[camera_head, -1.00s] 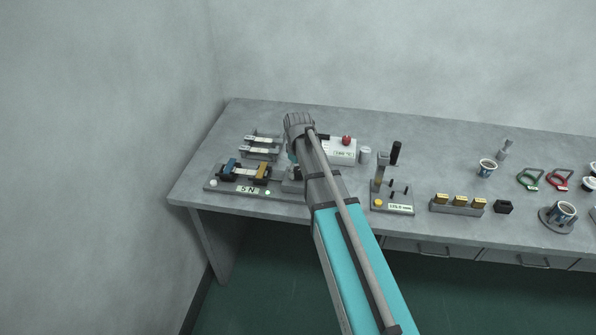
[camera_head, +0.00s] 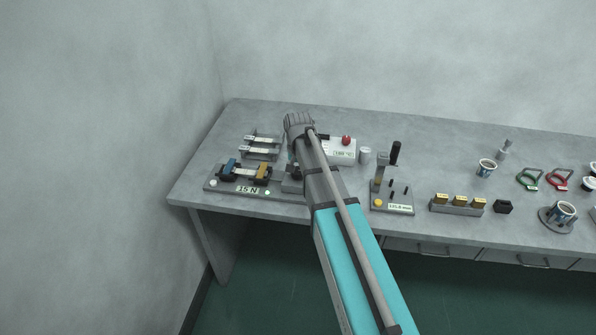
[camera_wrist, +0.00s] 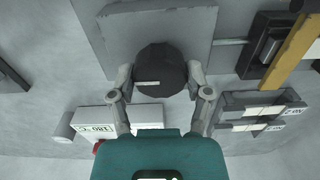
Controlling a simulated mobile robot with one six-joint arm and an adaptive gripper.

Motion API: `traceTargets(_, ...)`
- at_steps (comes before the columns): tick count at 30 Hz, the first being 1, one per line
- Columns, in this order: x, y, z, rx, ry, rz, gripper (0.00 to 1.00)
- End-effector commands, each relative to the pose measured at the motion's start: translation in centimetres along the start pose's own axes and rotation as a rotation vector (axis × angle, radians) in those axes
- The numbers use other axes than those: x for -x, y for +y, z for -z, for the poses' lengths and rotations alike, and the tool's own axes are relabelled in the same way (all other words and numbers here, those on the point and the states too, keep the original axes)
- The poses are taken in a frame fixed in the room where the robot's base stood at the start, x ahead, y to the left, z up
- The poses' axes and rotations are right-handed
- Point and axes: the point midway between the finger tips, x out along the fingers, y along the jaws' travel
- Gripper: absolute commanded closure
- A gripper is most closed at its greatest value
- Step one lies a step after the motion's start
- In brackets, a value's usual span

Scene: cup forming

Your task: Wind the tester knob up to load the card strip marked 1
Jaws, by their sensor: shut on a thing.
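The tester (camera_head: 212,184) stands at the left end of the bench, with a blue clamp (camera_head: 228,168) and an orange clamp (camera_head: 263,171). Its display (camera_head: 247,189) reads 15 N, and a green light glows beside it. In the wrist view the dark round tester knob (camera_wrist: 160,70) sits between my two fingers. My gripper (camera_wrist: 160,82) is shut on the knob.
Card strips lie on a rack (camera_head: 262,146) behind the tester. A white box with a red knob (camera_head: 346,141) stands right of my gripper. A gauge with a black handle (camera_head: 395,153) and a block with brass pieces (camera_head: 458,205) stand further right.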

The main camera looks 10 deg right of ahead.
Motion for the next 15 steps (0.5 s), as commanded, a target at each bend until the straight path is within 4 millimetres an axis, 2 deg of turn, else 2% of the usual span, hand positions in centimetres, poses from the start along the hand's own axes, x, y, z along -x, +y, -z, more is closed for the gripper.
traceTargets(6, -0.04, 0.04, -0.22, -0.143, -0.005, -0.001, 0.84)
traceTargets(15, -0.04, 0.05, -0.24, -0.229, -0.005, -0.001, 0.84)
